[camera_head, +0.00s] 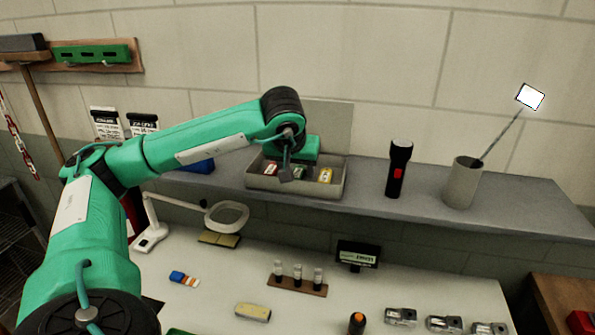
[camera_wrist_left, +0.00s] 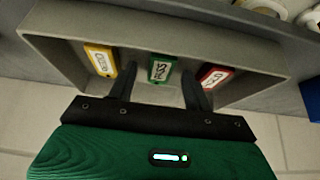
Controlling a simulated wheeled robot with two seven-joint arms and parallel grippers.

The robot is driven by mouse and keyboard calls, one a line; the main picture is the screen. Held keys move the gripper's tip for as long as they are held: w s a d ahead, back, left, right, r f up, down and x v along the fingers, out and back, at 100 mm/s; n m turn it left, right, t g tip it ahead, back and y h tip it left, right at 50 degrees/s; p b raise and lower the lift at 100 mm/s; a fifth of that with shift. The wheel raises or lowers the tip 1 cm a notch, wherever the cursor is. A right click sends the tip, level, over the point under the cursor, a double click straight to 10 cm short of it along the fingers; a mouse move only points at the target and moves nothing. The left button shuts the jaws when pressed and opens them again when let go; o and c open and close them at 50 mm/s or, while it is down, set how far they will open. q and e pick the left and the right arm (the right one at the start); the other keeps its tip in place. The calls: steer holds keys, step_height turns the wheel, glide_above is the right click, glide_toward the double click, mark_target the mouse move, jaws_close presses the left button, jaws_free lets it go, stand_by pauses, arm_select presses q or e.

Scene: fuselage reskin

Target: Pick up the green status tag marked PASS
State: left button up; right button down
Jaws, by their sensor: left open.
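The green status tag (camera_wrist_left: 161,69) stands in the middle of a grey bin, between a yellow tag (camera_wrist_left: 101,60) and a red tag (camera_wrist_left: 213,76). Its lettering is upside down in the left wrist view and looks like PASS. In the head view the grey bin (camera_head: 257,183) sits on the shelf, with the red tag (camera_head: 270,169) left and the yellow tag (camera_head: 325,175) right; the green tag (camera_head: 299,172) is partly hidden by my gripper. My left gripper (camera_wrist_left: 160,88) is open, its fingers on either side of the green tag and apart from it. My right gripper is not in view.
The grey shelf (camera_head: 430,197) also holds a black flashlight (camera_head: 398,170) and a grey cup (camera_head: 462,183) with a mirror on a rod. A ring lamp (camera_head: 226,217) stands on the white bench below. The bin's walls surround the tags closely.

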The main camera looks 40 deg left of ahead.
arm_select(q)
steer(key=c, duration=1)
steer(key=shift+c, duration=0.3)
steer(key=shift+r, duration=0.1)
